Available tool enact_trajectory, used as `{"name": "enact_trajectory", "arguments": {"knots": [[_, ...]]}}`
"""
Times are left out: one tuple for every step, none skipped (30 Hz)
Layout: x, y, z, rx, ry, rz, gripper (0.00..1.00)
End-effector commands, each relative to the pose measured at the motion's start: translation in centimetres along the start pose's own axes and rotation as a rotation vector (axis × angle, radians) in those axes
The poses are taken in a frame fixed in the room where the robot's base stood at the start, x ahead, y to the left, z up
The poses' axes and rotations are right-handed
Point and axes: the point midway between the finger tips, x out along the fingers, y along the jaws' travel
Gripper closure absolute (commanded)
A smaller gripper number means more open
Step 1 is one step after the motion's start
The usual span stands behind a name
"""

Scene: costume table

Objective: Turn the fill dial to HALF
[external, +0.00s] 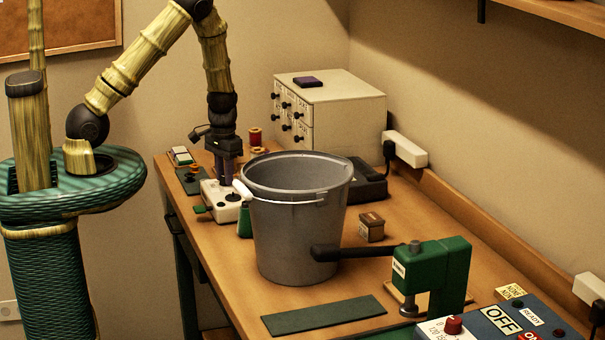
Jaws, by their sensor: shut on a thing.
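A small white control box (213,212) stands on the table, left of the big grey bucket, with a green tab at its left side. My gripper (226,183) points straight down over the back of this box, its fingers shut on what appears to be the fill dial. The fingers hide the dial, and its pointer and any HALF mark cannot be read from here. A dark round part (232,197) shows on the box top just in front of the fingers.
The grey bucket (295,225) with a white-gripped handle stands close right of the box. Behind are thread spools (255,137) and a drawer cabinet (345,115). A green press (435,275), a dark green mat (323,315) and a switch panel (500,325) are nearer.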

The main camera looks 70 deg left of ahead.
Motion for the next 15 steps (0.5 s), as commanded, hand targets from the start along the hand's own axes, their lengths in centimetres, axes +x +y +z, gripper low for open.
{"name": "enact_trajectory", "arguments": {"knots": [[-0.03,-0.02,-0.02,-0.005,0.001,0.0,0.97],[-0.04,-0.02,-0.02,-0.009,0.001,0.0,0.97],[-0.04,-0.02,-0.02,-0.017,0.001,0.0,0.97],[-0.05,-0.02,-0.02,-0.023,0.001,0.0,0.97],[-0.05,-0.02,-0.03,-0.03,0.001,0.0,0.97],[-0.06,-0.01,-0.03,-0.042,0.001,0.0,0.97],[-0.06,-0.01,-0.03,-0.053,0.001,0.0,0.97],[-0.06,-0.01,-0.03,-0.064,0.001,0.0,0.97],[-0.07,0.0,-0.04,-0.083,0.001,0.0,0.97],[-0.07,0.0,-0.04,-0.097,0.001,0.0,0.97],[-0.08,0.0,-0.05,-0.114,0.001,0.0,0.97],[-0.09,0.0,-0.06,-0.138,0.002,0.0,0.97],[-0.09,0.0,-0.06,-0.157,0.002,0.0,0.97],[-0.1,-0.01,-0.06,-0.179,0.002,0.0,0.97],[-0.1,-0.01,-0.06,-0.208,0.002,0.0,0.97]]}}
